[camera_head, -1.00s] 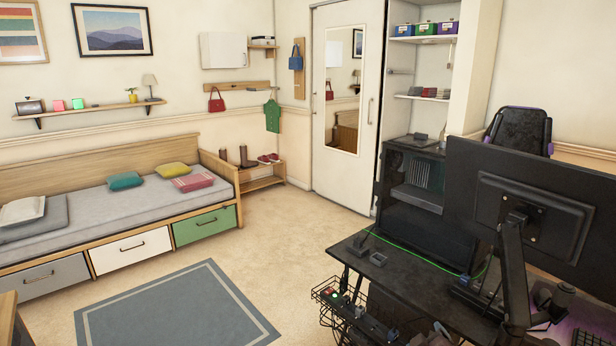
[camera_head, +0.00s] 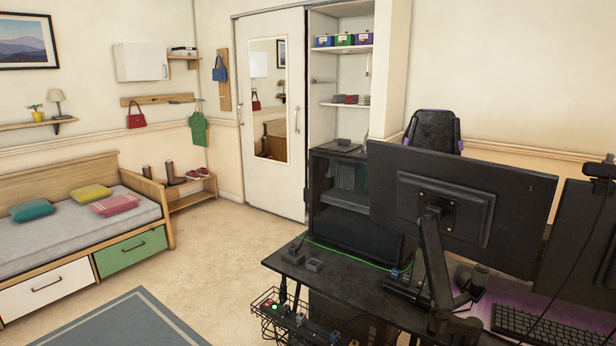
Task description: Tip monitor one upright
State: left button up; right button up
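A black monitor (camera_head: 510,190), seen from behind, stands on a jointed black arm (camera_head: 436,260) clamped to the dark desk (camera_head: 345,285). It looks slightly tilted in the picture. A second black monitor (camera_head: 580,240) is partly in view at the right edge, with a small webcam (camera_head: 600,170) on its top. I cannot tell which of the two is monitor one. Neither of my grippers shows in this view.
A black keyboard (camera_head: 550,328) lies on the desk at the lower right. A PC case (camera_head: 345,205) and a dark chair (camera_head: 434,128) stand behind the desk. A wire cable basket (camera_head: 285,318) hangs at its left side. Open floor (camera_head: 215,262) lies between desk and bed (camera_head: 70,235).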

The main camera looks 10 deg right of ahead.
aim_at(492, 214)
jog(key=z, duration=1.2)
